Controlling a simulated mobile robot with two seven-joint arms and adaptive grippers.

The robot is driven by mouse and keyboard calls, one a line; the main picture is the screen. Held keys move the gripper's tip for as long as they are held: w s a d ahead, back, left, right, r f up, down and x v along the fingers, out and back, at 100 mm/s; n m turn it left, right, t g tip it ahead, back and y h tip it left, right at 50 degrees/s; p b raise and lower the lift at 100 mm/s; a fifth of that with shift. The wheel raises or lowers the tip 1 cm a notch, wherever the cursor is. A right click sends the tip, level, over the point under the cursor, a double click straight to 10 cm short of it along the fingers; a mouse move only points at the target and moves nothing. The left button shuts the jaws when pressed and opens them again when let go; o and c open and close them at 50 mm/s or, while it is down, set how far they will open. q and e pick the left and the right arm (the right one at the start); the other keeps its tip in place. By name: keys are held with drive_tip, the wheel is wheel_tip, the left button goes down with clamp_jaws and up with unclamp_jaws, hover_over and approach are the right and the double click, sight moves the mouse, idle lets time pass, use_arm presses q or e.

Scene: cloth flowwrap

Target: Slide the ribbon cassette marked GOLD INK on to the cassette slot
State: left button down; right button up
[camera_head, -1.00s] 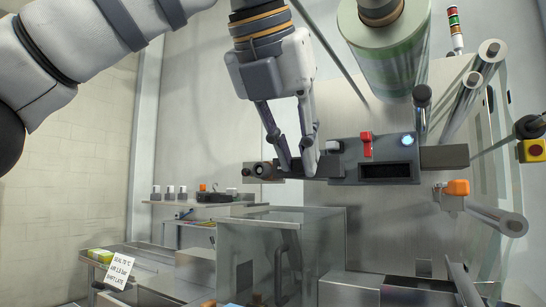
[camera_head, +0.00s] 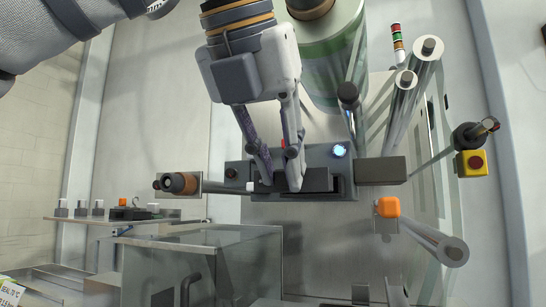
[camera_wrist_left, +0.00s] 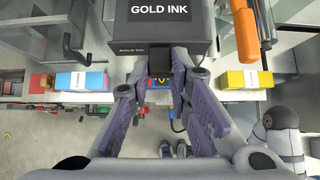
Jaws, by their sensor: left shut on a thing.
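The ribbon cassette marked GOLD INK (camera_wrist_left: 160,22) is a dark grey box with a white-lettered black label, at the top of the left wrist view. My left gripper (camera_wrist_left: 159,66) is shut on the black grip at its near side. In the head view the left gripper (camera_head: 281,184) comes down from above, in front of the grey machine housing with the cassette slot (camera_head: 346,187). A dark block there (camera_head: 317,179), beside the fingertips, looks like the cassette. It covers most of the slot opening, and I cannot tell how deep it sits. My right gripper is not in view.
A blue-lit button (camera_head: 340,150) is on the housing, with a grey block (camera_head: 381,170) to its right. A large film roll (camera_head: 328,60) hangs close behind the gripper. A glass enclosure (camera_head: 235,262) is below; a yellow-and-red stop button (camera_head: 472,163) is right.

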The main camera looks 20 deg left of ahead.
use_arm(q)
drive_tip(key=shift+w, duration=1.45)
drive_tip(key=shift+w, duration=0.15)
drive_tip(key=shift+w+d, duration=0.1)
drive_tip(key=shift+w, duration=0.25)
drive_tip(key=w, duration=0.7)
idle(2.1)
drive_tip(key=c, duration=1.4)
unclamp_jaws()
drive_tip(key=shift+w+d, duration=0.1)
drive_tip(key=shift+w, duration=0.05)
drive_tip(key=v, duration=0.7)
drive_tip(key=shift+r, duration=0.15)
